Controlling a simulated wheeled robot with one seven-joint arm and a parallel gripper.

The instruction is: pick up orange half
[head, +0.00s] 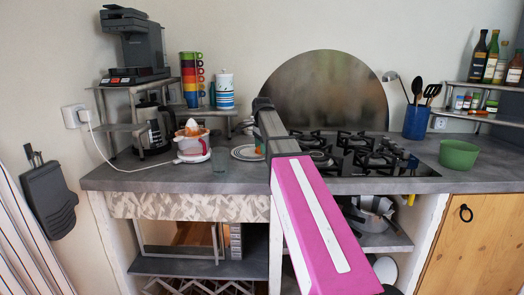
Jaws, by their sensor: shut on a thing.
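A small orange patch, most likely the orange half (259,150), shows just left of my arm, above the right side of the white plate (243,154). My gripper (261,138) is at the far end of my arm, over the counter and beside this patch. My arm hides most of the gripper and part of the orange. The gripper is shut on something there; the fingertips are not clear.
A glass (219,160) stands between juicer and plate. A coffee maker (152,128), stacked cups (192,80) and a striped canister (225,92) are at the left. The gas hob (365,155) lies right of my arm, then a green bowl (459,154). The front left counter is clear.

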